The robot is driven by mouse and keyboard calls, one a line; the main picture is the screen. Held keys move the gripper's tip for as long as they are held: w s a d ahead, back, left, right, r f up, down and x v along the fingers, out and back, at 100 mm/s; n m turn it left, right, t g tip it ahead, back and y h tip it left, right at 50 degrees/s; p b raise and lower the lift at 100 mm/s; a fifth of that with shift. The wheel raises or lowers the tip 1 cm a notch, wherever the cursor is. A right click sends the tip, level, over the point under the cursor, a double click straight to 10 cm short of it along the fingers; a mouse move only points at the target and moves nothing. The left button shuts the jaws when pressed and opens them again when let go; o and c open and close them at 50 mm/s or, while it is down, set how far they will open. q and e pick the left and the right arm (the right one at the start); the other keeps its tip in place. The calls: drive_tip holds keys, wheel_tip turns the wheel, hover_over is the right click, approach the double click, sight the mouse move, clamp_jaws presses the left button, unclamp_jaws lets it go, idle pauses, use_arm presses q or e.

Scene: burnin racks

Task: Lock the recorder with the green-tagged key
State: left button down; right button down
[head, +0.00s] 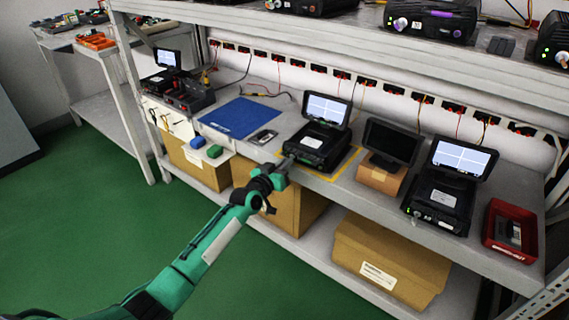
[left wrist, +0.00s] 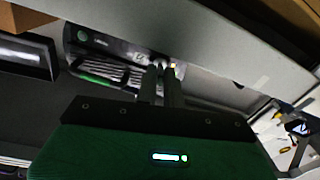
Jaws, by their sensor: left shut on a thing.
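The recorder (head: 318,145), a black unit with a lit screen (head: 328,109), stands on the bench inside yellow floor-style marking. Its dark front with a green-edged patch shows in the left wrist view (left wrist: 100,45). My left gripper (head: 284,164) is at the bench edge, close to the recorder's front left. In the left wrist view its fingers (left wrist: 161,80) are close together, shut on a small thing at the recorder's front. The held thing is mostly hidden, so I cannot tell its tag colour or whether it touches the recorder. My right gripper is not in view.
A blue mat (head: 238,117), a dark monitor (head: 391,143), another recorder (head: 444,190) and a red bin (head: 510,253) share the bench. Cartons stand below; green floor lies in front.

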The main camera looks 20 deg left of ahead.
use_arm(q)
drive_tip(key=shift+f+n, duration=0.1)
drive_tip(key=shift+n, duration=3.1)
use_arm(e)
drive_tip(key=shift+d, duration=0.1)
use_arm(q)
drive_tip(key=c, duration=1.9)
unclamp_jaws()
drive_tip(key=shift+s, duration=0.15)
